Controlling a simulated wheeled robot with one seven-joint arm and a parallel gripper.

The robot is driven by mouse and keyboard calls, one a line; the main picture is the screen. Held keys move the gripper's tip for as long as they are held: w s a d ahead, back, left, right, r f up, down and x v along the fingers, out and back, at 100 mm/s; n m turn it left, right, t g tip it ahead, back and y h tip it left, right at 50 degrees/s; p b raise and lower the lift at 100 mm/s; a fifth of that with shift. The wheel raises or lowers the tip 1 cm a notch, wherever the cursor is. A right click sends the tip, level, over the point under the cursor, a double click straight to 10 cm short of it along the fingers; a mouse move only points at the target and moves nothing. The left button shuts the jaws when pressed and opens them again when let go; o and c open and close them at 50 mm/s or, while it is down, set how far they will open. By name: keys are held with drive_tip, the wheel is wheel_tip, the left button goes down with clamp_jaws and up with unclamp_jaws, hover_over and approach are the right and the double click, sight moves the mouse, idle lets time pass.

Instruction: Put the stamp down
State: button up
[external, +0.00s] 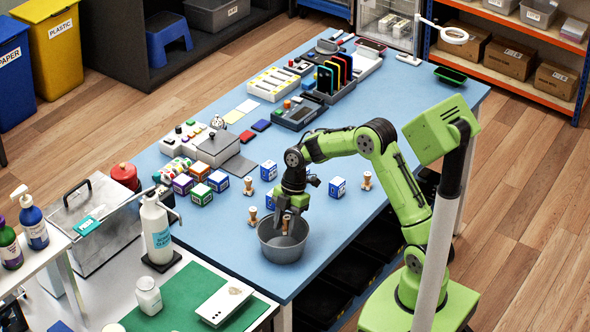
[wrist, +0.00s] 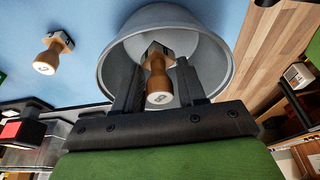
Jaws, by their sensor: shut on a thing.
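My gripper (external: 290,209) points down over the grey bowl (external: 283,250), near the front edge of the blue table. It is shut on a wooden-handled stamp (external: 286,225). The stamp (wrist: 158,88) shows between the two dark fingers in the wrist view, its handle end toward the camera. Behind it is the inside of the bowl (wrist: 115,62). The held stamp is within the bowl's outline; I cannot tell whether it touches the bottom. Another stamp (external: 253,215) stands on the table just left of the bowl. It also shows in the wrist view (wrist: 50,58).
More stamps stand at left (external: 248,186) and right (external: 367,180) of my arm. A blue-and-white cube (external: 337,187) is near the right one; several cubes lie further left. A white bottle (external: 156,229) and green mat (external: 185,293) are on the side table.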

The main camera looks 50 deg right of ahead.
sight(286, 233)
wheel_tip(286, 233, down, 5)
drive_tip(key=shift+r+b, duration=0.15)
drive_tip(key=shift+b, duration=0.35)
drive_tip(key=shift+f, duration=0.2)
drive_tip(key=o, duration=1)
drive_tip(key=shift+r, duration=0.1)
